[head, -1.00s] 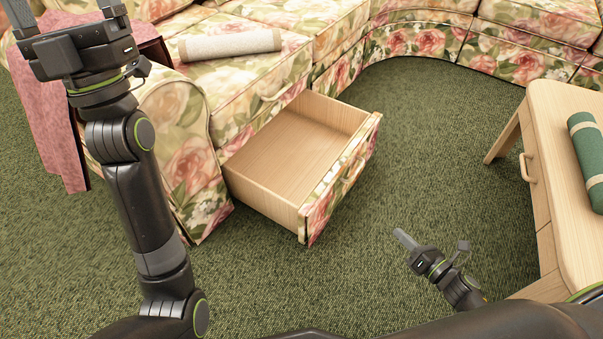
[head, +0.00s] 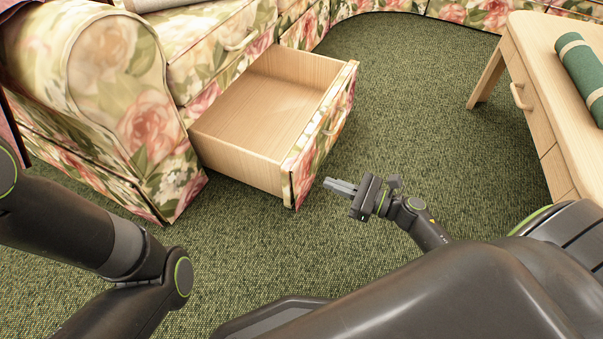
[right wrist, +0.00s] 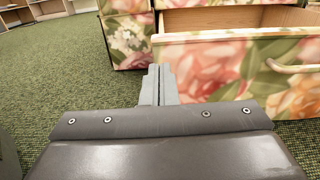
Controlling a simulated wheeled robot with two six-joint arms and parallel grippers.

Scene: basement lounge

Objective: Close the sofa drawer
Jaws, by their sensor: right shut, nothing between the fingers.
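The sofa drawer (head: 262,110) stands pulled out from under the floral sofa (head: 125,100), with an empty wooden inside and a floral front (head: 318,145). Its handle (head: 337,120) is on that front. In the right wrist view the drawer front (right wrist: 215,68) fills the right side, with the handle (right wrist: 290,66) at the right edge. My right gripper (head: 328,183) is shut and empty, just in front of the drawer front's near end, and it also shows in the right wrist view (right wrist: 159,72). I cannot tell whether it touches. My left arm is at the left; its gripper is out of view.
A light wooden table (head: 530,80) with its own drawer stands at the right, and a rolled green towel (head: 583,75) lies on it. Green carpet (head: 400,110) is clear between the table and the sofa drawer.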

